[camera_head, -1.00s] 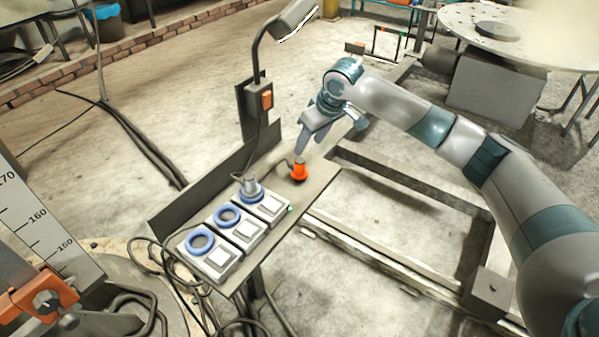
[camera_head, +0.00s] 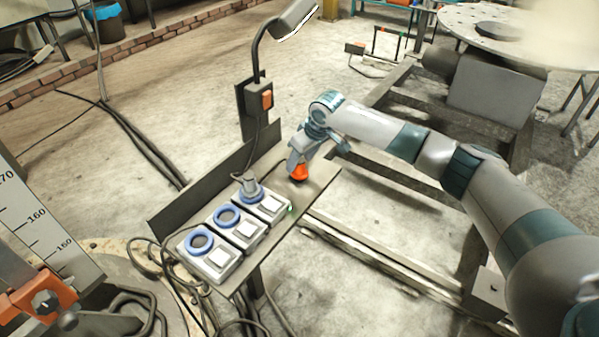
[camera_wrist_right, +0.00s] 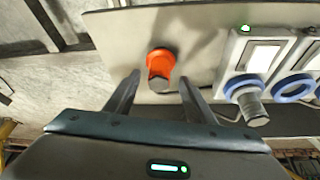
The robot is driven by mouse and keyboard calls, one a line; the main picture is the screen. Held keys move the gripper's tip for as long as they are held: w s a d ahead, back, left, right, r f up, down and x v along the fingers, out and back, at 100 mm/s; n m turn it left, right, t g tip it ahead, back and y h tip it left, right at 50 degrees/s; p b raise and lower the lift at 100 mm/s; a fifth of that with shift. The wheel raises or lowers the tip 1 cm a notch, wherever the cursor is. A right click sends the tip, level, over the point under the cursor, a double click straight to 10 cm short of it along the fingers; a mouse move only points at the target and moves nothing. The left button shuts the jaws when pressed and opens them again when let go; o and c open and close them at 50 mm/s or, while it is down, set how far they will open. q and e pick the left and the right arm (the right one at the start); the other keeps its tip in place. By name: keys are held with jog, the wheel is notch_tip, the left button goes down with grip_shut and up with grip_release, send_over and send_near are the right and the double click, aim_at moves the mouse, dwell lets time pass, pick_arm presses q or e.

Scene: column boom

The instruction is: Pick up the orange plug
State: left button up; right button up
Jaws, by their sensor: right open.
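The orange plug (camera_head: 299,173) stands on the far right part of the metal shelf (camera_head: 318,178). In the head view my right gripper (camera_head: 298,160) is right at the plug and hides its upper part. In the right wrist view the orange plug (camera_wrist_right: 160,66) lies ahead of and between the two spread fingers of my right gripper (camera_wrist_right: 160,84). The fingers are open, and I see no finger closed on the plug. My left gripper is not in view.
Several socket boxes with blue rings (camera_head: 228,216) and white switches stand beside the plug on the shelf. A lamp (camera_head: 293,18) on a bent stem and a back plate (camera_head: 205,185) rise behind. Cables hang at lower left.

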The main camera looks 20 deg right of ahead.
aim_at(297, 168)
jog(key=shift+f, duration=0.1)
jog(key=shift+x, duration=2.55)
jog(key=shift+d, duration=0.1)
jog(key=shift+c, duration=0.4)
jog(key=c, duration=0.8)
